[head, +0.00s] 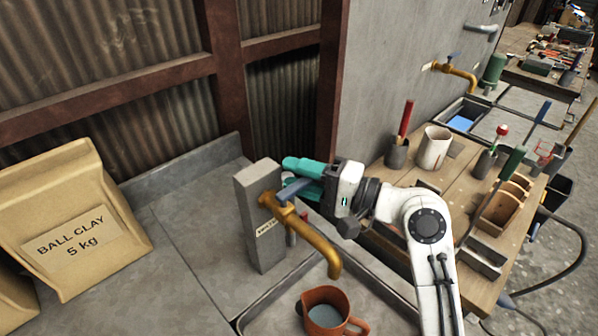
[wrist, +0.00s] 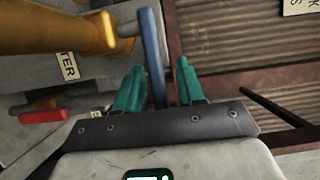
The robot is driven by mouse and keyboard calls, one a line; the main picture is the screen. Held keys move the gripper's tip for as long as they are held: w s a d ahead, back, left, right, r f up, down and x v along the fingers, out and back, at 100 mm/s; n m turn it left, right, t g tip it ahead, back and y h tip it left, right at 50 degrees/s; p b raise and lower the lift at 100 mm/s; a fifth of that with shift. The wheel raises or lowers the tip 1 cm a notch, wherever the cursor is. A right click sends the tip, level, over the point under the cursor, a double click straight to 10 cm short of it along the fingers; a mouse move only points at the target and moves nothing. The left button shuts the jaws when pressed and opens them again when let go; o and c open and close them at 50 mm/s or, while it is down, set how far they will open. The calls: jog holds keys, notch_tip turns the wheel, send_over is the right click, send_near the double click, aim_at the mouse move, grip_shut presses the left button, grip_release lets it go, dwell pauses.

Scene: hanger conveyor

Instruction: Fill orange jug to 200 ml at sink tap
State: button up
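The orange jug (head: 352,327) stands in the sink below the brass tap (head: 322,248), with its handle to the right. A grey-blue surface shows inside it; I cannot read a level. No stream shows at the spout. The tap's blue lever (head: 293,191) is beside my gripper (head: 303,175). In the wrist view the blue lever (wrist: 153,60) stands between the teal fingers of my gripper (wrist: 158,88). The fingers are apart, with a gap on the lever's right; the left finger is close to it, and I cannot tell if they touch.
A grey post (head: 262,215) with a label carries the tap. A red handle (wrist: 45,116) shows in the wrist view. A ball clay bag (head: 75,220) stands at left on the grey counter (head: 190,250). A wooden bench (head: 425,180) with pots and tools is at right.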

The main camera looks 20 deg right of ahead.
grip_shut()
dwell(0.4)
